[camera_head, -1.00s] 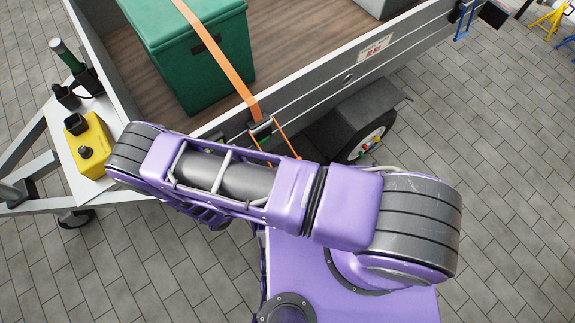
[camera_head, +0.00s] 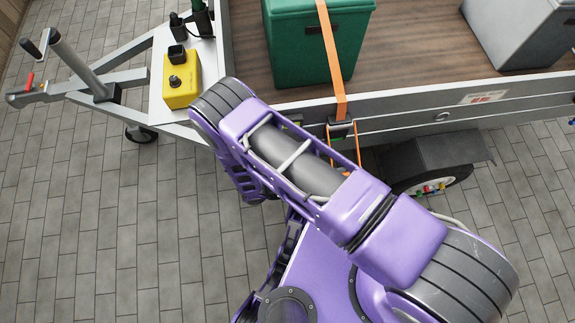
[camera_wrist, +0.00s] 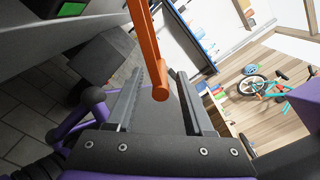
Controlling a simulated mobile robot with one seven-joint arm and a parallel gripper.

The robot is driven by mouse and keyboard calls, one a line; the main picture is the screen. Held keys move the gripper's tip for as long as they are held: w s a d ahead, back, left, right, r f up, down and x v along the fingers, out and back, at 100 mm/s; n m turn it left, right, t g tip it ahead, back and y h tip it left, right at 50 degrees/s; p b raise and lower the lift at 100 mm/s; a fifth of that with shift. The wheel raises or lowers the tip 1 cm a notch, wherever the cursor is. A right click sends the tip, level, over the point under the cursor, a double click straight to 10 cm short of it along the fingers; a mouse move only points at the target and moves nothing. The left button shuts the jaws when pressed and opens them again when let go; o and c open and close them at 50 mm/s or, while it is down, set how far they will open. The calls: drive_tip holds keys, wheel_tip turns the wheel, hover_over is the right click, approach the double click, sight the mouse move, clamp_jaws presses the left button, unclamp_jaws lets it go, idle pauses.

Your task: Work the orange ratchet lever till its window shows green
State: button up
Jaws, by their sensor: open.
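The orange ratchet lever (camera_wrist: 150,50) hangs down in the wrist view, and its rounded end lies between the fingers of my gripper (camera_wrist: 163,78). The fingers are open, with gaps on both sides of the lever; I cannot tell if either touches it. A bright green window (camera_wrist: 72,8) shows on a dark face at the top left of the wrist view. In the head view the ratchet (camera_head: 341,129) sits on the trailer's side below an orange strap (camera_head: 331,60), with thin orange parts below it. My arm hides the gripper there.
The grey trailer side (camera_head: 410,121) runs beside the ratchet, with a wheel and dark fender (camera_head: 435,152) to the right. A green box (camera_head: 290,45) stands on the trailer bed. A yellow box (camera_head: 181,92) is on the drawbar. Paving at lower left is clear.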

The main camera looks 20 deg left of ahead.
drive_tip(key=v, duration=1.4)
drive_tip(key=shift+s+a+b, duration=0.25)
drive_tip(key=shift+a+b, duration=0.1)
idle(0.4)
